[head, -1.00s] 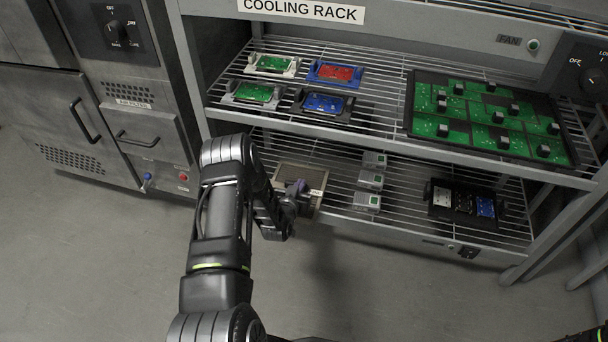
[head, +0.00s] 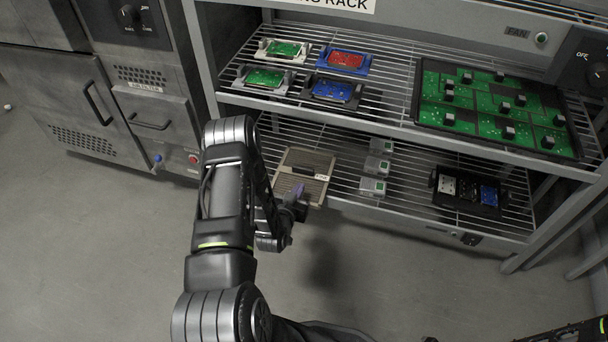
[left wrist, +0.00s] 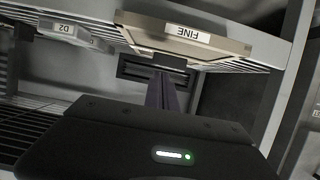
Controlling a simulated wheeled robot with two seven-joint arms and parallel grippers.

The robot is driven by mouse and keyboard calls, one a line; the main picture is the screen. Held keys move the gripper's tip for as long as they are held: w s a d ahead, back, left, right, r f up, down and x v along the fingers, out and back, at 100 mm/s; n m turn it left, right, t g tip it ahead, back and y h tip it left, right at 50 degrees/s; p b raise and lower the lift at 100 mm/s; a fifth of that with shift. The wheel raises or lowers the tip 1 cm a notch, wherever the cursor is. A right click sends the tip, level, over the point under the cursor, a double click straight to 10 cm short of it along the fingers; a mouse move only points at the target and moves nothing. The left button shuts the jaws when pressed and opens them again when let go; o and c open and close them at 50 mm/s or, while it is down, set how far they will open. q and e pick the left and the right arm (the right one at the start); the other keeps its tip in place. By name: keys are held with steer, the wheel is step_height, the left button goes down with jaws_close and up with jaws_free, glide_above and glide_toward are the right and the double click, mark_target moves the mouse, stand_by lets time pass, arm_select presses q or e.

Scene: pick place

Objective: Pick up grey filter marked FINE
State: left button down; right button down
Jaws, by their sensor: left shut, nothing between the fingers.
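The grey filter marked FINE is a flat, framed tan-grey panel (head: 303,162) lying on the left of the lower rack shelf. Its white label and dark front handle show in the left wrist view, where the filter (left wrist: 215,55) is above the fingers and its label reads upside down. My left gripper (head: 299,194) is at the filter's front edge in the head view, with its purple-grey fingers shut and empty. In the left wrist view the fingers (left wrist: 164,92) point towards the handle; whether they touch it is unclear. My right gripper is out of view.
Several grey modules (head: 373,187) stand right of the filter, one marked D2 (left wrist: 64,29) in the left wrist view. A black tray (head: 468,192) is further right. The upper shelf (head: 390,112) holds boards above. The floor in front is clear.

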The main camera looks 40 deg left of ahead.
arm_select(q)
steer(key=shift+s+d, duration=0.25)
steer(key=shift+s, duration=0.35)
steer(key=shift+s+d, duration=0.2)
steer(key=shift+s, duration=0.4)
